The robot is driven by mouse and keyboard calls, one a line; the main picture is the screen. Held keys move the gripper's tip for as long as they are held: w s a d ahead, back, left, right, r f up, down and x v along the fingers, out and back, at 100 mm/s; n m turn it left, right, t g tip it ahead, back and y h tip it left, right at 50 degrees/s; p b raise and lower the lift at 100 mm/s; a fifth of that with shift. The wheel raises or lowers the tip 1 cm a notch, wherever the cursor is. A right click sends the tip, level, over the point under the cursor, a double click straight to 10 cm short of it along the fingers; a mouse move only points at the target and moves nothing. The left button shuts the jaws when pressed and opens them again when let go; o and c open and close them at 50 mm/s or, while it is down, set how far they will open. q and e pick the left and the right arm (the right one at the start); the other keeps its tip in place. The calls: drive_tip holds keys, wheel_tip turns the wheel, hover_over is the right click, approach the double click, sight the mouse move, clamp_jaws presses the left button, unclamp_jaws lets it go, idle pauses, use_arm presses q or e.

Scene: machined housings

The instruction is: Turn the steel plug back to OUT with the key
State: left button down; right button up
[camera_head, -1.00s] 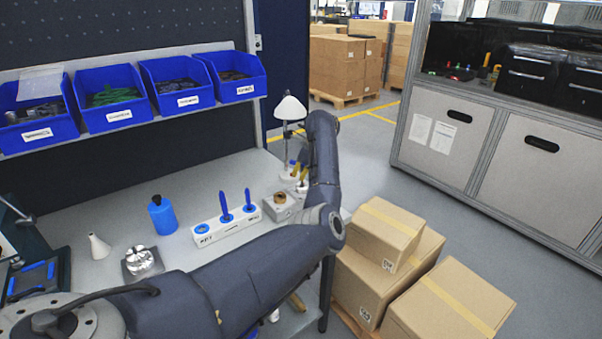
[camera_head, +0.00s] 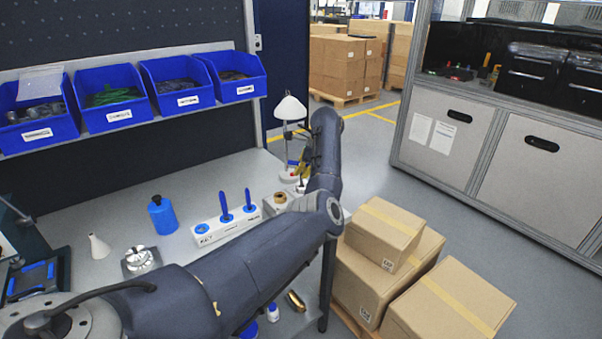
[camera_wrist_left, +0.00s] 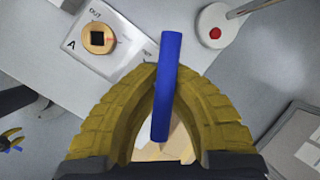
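In the head view, the plug (camera_head: 280,197) is on top of the housing near the table's right side. My left gripper (camera_wrist_left: 168,85) has yellow fingers shut on the blue key (camera_wrist_left: 168,70). It holds the key above the table, apart from the plug; the key's far end is hard to make out. In the head view, my left gripper (camera_head: 304,170) is behind the housing, near the lamp. My right gripper does not show clearly.
A white rack (camera_head: 225,232) with two standing blue handles is left of the housing. The lamp (camera_head: 290,110) stands close behind. A blue bottle (camera_head: 162,215), white cone (camera_head: 98,246) and brass piece (camera_head: 295,301) are on the table. A small yellow-blue shape (camera_wrist_left: 12,140) is unclear.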

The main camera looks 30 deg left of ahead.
use_arm(q)
drive_tip(key=shift+n+g, duration=0.6)
drive_tip(key=shift+n, duration=0.8)
drive_tip(key=c, duration=1.7)
unclamp_jaws()
